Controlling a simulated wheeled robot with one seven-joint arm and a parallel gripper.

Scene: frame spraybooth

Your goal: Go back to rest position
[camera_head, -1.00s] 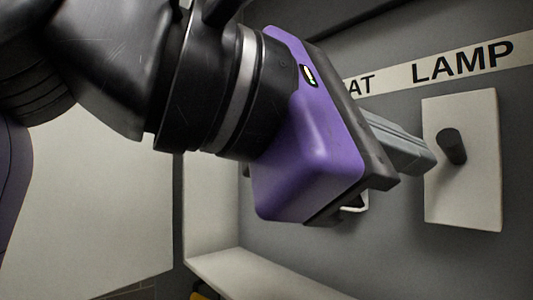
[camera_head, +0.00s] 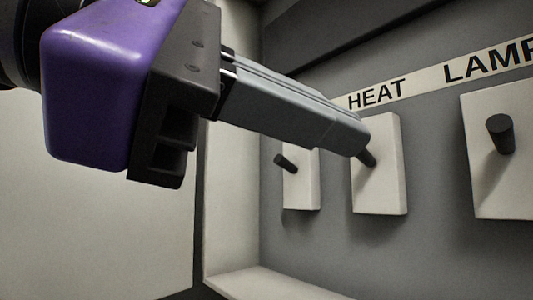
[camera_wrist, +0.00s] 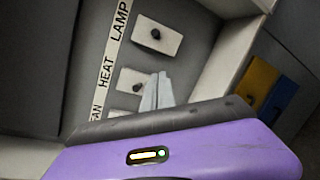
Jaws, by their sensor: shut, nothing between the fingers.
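My gripper (camera_head: 352,136) is shut and empty, its grey fingers pointing right at the switch wall. In the head view its tips overlap the dark lever of the middle white switch plate (camera_head: 391,170), under the word HEAT; I cannot tell whether they touch. The right switch plate (camera_head: 507,185), under LAMP, has a dark lever (camera_head: 499,133) sticking out. The left switch plate (camera_head: 302,185) is partly hidden by the fingers, with its lever (camera_head: 286,163) showing. In the wrist view the fingers (camera_wrist: 157,90) are together beside the HEAT plate (camera_wrist: 130,77).
A label strip (camera_head: 425,82) runs above the switches on the grey wall. A pale ledge (camera_head: 265,284) and upright frame (camera_head: 231,190) stand left of it. A yellow panel (camera_wrist: 259,80) and a blue one (camera_wrist: 279,100) show at right in the wrist view.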

